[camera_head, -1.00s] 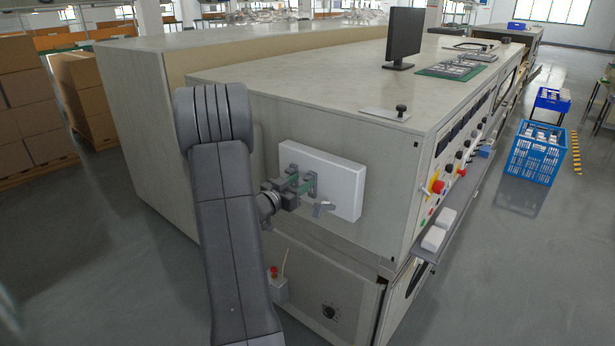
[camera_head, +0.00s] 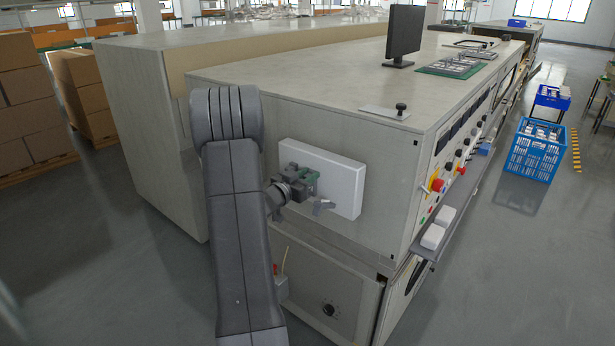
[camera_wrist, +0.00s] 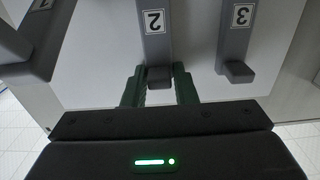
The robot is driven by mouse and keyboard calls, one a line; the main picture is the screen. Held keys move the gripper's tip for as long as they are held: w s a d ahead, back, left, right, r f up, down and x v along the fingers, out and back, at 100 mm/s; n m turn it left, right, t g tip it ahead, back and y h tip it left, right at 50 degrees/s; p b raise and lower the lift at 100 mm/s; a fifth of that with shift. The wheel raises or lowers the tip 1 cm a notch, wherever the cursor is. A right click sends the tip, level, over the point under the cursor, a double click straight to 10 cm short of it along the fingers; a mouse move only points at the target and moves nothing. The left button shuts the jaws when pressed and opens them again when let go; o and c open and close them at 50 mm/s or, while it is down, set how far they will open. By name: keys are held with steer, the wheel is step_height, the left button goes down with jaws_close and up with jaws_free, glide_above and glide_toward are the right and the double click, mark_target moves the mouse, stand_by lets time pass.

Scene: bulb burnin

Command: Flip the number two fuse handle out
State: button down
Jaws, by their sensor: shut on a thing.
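The number two fuse handle (camera_wrist: 154,35) is a grey lever with a white "2" label, in the middle of the wrist view. Its lower end lies between the green fingers of my gripper (camera_wrist: 159,88). The gripper is shut on this handle. The number three handle (camera_wrist: 238,38) is to the right, clear of the fingers. A third grey handle (camera_wrist: 40,40) is at the left, its number cut off. In the head view my gripper (camera_head: 307,181) is at the white fuse box (camera_head: 346,185) and hides most of the handles.
The fuse box is on the end face of a large grey cabinet (camera_head: 390,200). A ledge (camera_head: 450,232) with white blocks runs along the cabinet's right side. Blue crates (camera_head: 536,150) stand farther right.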

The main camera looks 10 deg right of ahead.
steer(key=shift+f+b, duration=0.15)
steer(key=shift+b, duration=0.15)
steer(key=s+a+f+t+h+b, duration=0.3)
steer(key=a+f+t+h+b, duration=0.1)
steer(key=b, duration=2.5)
step_height(320, 180, down, 3)
steer(key=t+h, duration=0.1)
steer(key=h, duration=0.2)
steer(key=shift+s+a+r+t+b, duration=0.2)
steer(key=shift+s+a+t+b, duration=0.05)
steer(key=shift+s+t+b, duration=0.1)
steer(key=shift+f+b, duration=0.2)
steer(key=shift+b, duration=0.1)
steer(key=c, duration=1.3)
jaws_free()
steer(key=shift+w+d, duration=0.1)
steer(key=shift+w, duration=0.05)
steer(key=shift+r, duration=0.1)
